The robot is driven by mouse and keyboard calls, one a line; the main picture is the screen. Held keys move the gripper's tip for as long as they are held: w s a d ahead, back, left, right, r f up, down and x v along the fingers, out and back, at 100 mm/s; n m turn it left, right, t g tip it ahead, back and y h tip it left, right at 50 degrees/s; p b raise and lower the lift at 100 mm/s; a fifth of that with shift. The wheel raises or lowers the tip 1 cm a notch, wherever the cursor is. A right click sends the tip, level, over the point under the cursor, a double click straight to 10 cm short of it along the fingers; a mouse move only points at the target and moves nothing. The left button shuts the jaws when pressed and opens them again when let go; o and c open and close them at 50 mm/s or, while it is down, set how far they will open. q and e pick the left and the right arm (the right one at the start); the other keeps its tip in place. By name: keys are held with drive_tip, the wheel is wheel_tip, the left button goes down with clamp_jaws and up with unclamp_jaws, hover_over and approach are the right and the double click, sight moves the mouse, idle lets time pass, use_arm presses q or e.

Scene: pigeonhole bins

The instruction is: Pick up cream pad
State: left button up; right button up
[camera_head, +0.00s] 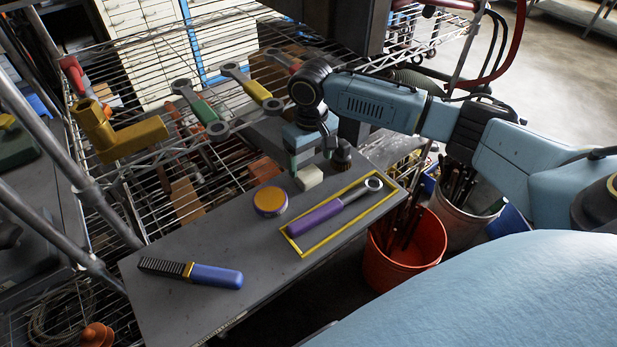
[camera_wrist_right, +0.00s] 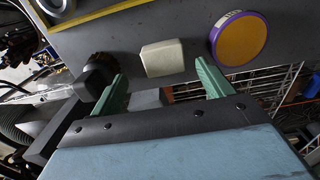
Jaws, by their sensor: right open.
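The cream pad (camera_head: 308,178) is a small pale block lying on the grey board. It also shows in the right wrist view (camera_wrist_right: 162,58), at the upper middle. My right gripper (camera_head: 306,158) is above and just behind the pad in the head view. In the wrist view its two green fingers (camera_wrist_right: 160,80) are apart, and the pad lies just beyond the tips, roughly in line with the gap. Nothing is between the fingers, and I cannot tell any contact with the pad. My left gripper is not in view.
A dark knob (camera_head: 341,155) stands close right of the pad. An orange-topped purple disc (camera_head: 270,201) lies to its left. A purple wrench (camera_head: 335,206) lies inside a yellow outline; a blue-handled brush (camera_head: 190,272) lies nearer. Wrenches hang over the wire rack (camera_head: 160,45) behind.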

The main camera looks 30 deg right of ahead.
sight(309, 173)
drive_tip(key=f, duration=0.4)
drive_tip(key=shift+a, duration=0.25)
drive_tip(key=shift+f, duration=0.5)
drive_tip(key=shift+c, duration=0.8)
drive_tip(key=c, duration=0.9)
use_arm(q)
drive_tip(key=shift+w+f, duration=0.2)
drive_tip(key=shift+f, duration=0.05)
use_arm(e)
drive_tip(key=shift+r, duration=0.15)
use_arm(q)
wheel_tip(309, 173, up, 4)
drive_tip(key=p, duration=0.3)
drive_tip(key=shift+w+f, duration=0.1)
use_arm(e)
wheel_tip(309, 173, up, 28)
